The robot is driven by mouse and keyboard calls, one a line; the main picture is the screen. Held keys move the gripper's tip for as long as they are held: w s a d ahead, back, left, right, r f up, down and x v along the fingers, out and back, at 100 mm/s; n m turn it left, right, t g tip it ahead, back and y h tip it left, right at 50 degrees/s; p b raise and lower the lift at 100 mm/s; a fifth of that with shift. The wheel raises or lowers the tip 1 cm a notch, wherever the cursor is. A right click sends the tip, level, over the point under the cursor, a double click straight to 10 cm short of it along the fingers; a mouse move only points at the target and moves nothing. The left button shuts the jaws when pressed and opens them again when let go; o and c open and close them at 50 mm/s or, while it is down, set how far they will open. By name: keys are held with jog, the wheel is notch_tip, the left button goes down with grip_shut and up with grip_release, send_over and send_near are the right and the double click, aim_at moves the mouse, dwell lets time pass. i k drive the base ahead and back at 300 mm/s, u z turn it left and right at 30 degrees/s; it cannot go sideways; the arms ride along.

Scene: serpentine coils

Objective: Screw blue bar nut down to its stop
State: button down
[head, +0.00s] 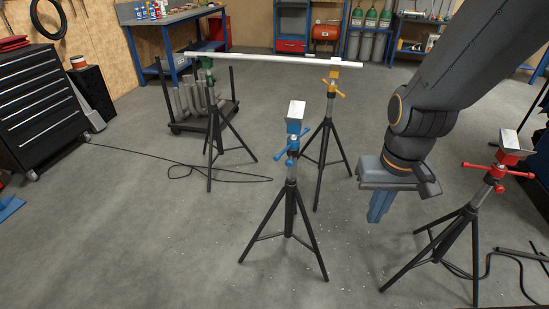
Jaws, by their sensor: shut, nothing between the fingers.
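The blue bar nut (292,147) sits on the upper post of the middle tripod stand (290,205), below a blue head (296,116) with a pale top face. The stand is upright, and its head carries nothing. The gap between nut and head shows a short piece of post; thread detail is too small to tell. My gripper (380,208) hangs to the right of the blue stand, pointing down, apart from the nut and lower in the picture. Its blue-grey fingers are together with nothing between them.
A white pipe (260,59) rests across the green (206,62) and yellow (334,75) stands behind. A red stand (497,170) is at the right. A cable (150,160) lies on the floor at left. A black tool cabinet (40,110) stands far left.

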aim_at(293, 145)
jog(key=u, duration=0.15)
jog(key=i, duration=1)
jog(key=z, duration=0.25)
